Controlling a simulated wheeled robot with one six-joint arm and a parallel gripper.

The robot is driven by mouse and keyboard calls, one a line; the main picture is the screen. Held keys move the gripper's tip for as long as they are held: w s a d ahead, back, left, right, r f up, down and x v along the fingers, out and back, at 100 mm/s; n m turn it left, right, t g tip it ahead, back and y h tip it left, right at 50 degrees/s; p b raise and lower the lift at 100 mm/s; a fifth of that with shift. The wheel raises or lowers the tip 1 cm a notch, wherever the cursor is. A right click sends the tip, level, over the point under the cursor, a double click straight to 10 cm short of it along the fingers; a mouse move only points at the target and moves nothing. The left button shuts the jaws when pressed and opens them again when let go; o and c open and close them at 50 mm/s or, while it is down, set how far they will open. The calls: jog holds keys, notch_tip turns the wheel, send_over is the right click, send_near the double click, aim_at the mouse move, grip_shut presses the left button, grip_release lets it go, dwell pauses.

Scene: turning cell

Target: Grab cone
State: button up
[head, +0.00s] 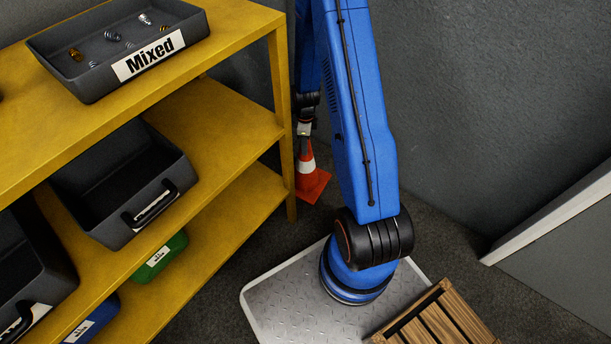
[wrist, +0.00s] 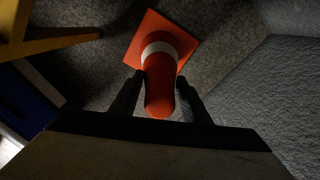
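The orange cone (head: 311,184) with a white band stands on the floor beside the yellow shelf's far leg, near the grey wall. In the head view my gripper (head: 304,132) is over its top, partly hidden by my blue arm. In the wrist view the cone (wrist: 160,80) points its rounded tip toward the camera, with its square base beyond. My gripper's two dark fingers (wrist: 159,80) lie on either side of the cone's upper part, with narrow gaps showing. The gripper looks open around the cone.
The yellow shelf (head: 235,120) stands close to the left of the cone, holding a grey "Mixed" bin (head: 60,40) and other bins. A grey wall (head: 480,100) rises behind. A wooden crate (head: 436,322) sits at the lower right.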

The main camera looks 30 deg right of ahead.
grip_shut()
